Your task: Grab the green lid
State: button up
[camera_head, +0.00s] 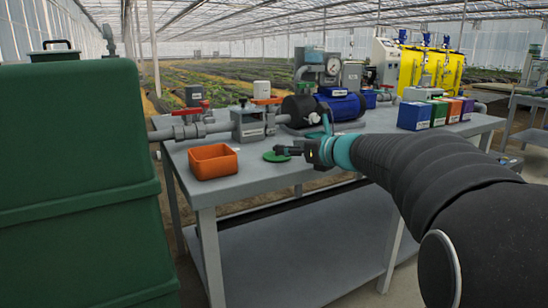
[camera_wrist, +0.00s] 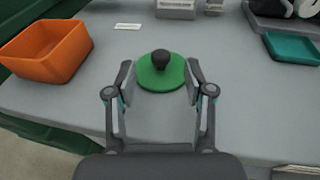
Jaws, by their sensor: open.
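The green lid (camera_wrist: 158,78) is a flat round disc with a dark knob on top. It lies on the grey table (camera_wrist: 65,102). In the wrist view it sits between and just beyond the tips of my gripper (camera_wrist: 158,83), which is open and empty. In the head view the lid (camera_head: 275,156) shows as a small green disc to the left of my gripper (camera_head: 290,151). Whether the fingers touch the lid I cannot tell.
An orange open box (camera_head: 213,162) stands left of the lid. Pipes with red-handled valves (camera_head: 190,112) and a blue pump (camera_head: 342,105) stand behind it. A teal tray (camera_wrist: 291,48) lies at the right in the wrist view. A large green tank (camera_head: 75,190) stands at the left.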

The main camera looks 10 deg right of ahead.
jog(key=shift+x, duration=3)
jog(key=shift+s+f, duration=0.1)
grip_shut()
